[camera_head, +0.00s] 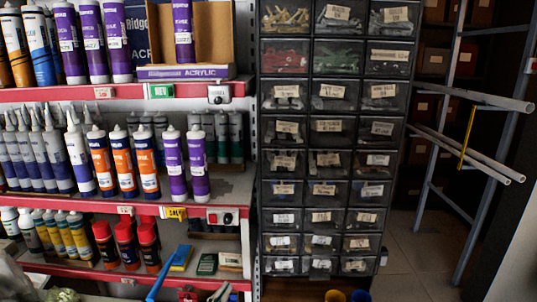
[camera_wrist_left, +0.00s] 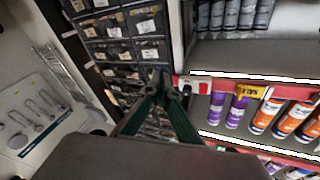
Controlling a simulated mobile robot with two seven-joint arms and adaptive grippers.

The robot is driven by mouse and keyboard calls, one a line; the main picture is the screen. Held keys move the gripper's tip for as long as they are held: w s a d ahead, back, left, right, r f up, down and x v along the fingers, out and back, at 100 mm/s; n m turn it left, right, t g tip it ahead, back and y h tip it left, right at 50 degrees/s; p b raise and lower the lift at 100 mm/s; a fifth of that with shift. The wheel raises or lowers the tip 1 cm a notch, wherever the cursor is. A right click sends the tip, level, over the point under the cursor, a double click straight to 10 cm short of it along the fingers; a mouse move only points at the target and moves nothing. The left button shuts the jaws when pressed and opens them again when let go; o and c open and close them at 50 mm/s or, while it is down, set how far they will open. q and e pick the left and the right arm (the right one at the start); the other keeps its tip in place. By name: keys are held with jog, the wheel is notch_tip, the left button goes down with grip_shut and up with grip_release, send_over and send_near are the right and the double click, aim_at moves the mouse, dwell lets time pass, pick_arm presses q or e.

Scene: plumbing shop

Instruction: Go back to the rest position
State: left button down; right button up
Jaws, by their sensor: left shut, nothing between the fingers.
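My left gripper (camera_wrist_left: 166,88) shows in the left wrist view. Its two dark green fingers come together at the tips and hold nothing. Behind the tips are the drawer cabinet (camera_wrist_left: 108,40) and the edge of the red-fronted shelves (camera_wrist_left: 240,77); I cannot tell how far off they are. In the head view I cannot make out either gripper clearly. My right gripper is not in view.
In the head view, shelves (camera_head: 120,209) of sealant tubes stand left, with a blue-handled tool (camera_head: 167,272) low down. The black drawer cabinet (camera_head: 335,130) is in the middle. A metal rack with pipes (camera_head: 470,150) stands right, beside open floor (camera_head: 405,255).

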pick_arm(q)
jog(key=s+a+f+n+g+y, duration=0.2)
jog(key=s+a+f, duration=0.1)
jog(key=s+f, duration=0.4)
jog(key=s+a+f+n+g+y, duration=0.1)
jog(key=s+a+f+g+y, duration=0.1)
jog(key=s+f, duration=0.6)
jog(key=s+a+f+n+g+y, duration=0.2)
jog(key=s+a+f, duration=0.4)
jog(key=f, duration=0.6)
jog(key=shift+s+n+g+y, duration=0.3)
jog(key=shift+s+g, duration=0.4)
jog(key=shift+s, duration=0.35)
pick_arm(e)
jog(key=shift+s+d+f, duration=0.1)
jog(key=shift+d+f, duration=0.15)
pick_arm(q)
jog(key=shift+r, duration=0.1)
